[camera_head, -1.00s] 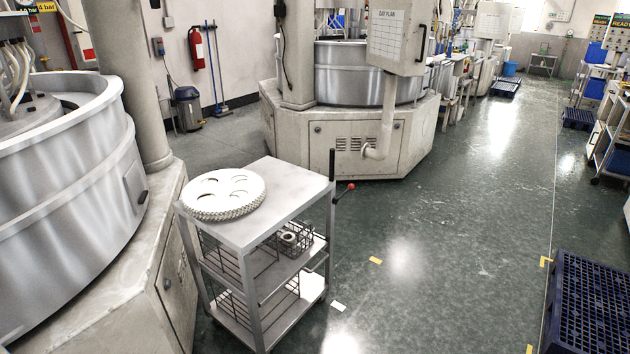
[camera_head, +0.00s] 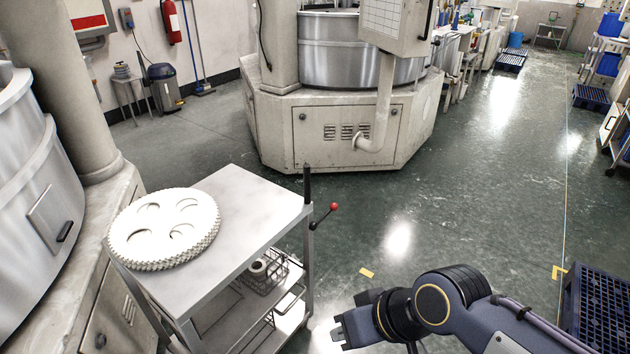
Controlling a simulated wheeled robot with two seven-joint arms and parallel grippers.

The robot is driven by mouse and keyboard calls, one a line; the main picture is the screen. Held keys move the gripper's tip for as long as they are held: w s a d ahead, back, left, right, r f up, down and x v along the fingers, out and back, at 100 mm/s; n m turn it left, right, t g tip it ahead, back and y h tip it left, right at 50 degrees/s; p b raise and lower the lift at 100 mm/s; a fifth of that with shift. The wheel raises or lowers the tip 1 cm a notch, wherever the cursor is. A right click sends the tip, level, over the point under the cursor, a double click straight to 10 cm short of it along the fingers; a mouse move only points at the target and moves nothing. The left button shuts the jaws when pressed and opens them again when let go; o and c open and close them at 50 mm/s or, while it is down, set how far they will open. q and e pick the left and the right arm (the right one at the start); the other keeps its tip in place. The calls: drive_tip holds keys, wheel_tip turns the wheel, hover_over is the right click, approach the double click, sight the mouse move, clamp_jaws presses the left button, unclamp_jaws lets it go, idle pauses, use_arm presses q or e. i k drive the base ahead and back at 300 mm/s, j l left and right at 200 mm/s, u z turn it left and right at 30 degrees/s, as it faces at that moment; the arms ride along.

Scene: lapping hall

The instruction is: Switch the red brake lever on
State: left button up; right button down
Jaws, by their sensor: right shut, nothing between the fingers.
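The red brake lever (camera_head: 333,207) is a thin dark rod with a red ball at its end. It sticks out to the right from the dark upright post at the cart's far right corner, and its ball points up and right. The grey trolley (camera_head: 240,206) carries it. My right gripper (camera_head: 340,332) is at the bottom of the view, below the lever and apart from it, to the right of the trolley. It is shut and empty. My left gripper is out of view.
A white toothed disc (camera_head: 163,228) with several holes lies on the trolley's top. A wire basket (camera_head: 264,272) sits on the shelf below. A large machine base (camera_head: 340,130) stands behind.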

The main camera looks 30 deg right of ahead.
sight(333, 206)
drive_tip(key=i+l, duration=0.65)
drive_tip(key=l, duration=0.2)
drive_tip(key=i+l, duration=0.3)
drive_tip(key=l+u, duration=0.05)
drive_tip(key=l, duration=0.05)
